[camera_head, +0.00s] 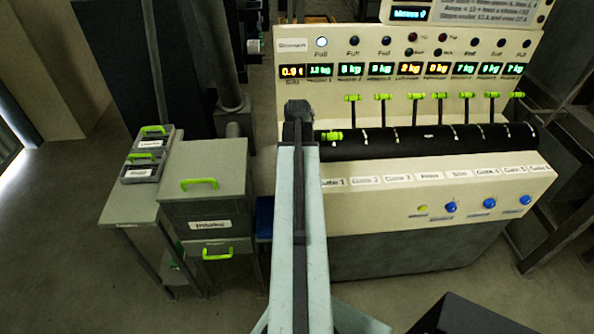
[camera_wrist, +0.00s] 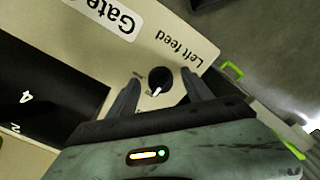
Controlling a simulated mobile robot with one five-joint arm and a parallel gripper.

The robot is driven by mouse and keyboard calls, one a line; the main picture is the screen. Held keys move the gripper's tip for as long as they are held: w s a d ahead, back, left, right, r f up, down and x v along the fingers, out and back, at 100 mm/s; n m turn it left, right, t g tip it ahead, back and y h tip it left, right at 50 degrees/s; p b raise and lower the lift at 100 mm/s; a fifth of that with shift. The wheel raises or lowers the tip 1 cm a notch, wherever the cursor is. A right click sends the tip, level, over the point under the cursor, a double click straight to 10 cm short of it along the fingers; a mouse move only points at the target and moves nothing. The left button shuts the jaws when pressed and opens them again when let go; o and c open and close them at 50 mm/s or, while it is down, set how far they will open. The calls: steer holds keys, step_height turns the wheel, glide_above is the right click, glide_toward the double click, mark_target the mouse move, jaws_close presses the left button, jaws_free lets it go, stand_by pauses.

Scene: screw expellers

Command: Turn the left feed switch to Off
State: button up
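The left feed switch (camera_wrist: 160,80) is a round black knob with a white pointer mark on the cream panel, seen in the wrist view. Its pointer faces down and slightly left in that picture. The small position words beside it are too blurred to read. The "Left feed" label (camera_wrist: 172,48) appears upside down above it. My gripper (camera_wrist: 161,77) is open, with one dark finger on each side of the knob and gaps visible between fingers and knob. In the head view my arm hides the switch and the fingertips.
A "Gate" label (camera_wrist: 103,14) and a dark numbered drum (camera_wrist: 45,95) lie left in the wrist view. In the head view, the console (camera_head: 400,215) has green levers, displays and blue buttons. A grey cabinet (camera_head: 206,185) with green handles stands left of my arm.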

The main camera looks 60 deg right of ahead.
step_height(320, 180, up, 8)
steer(key=p, duration=0.8)
steer(key=shift+f, duration=0.1)
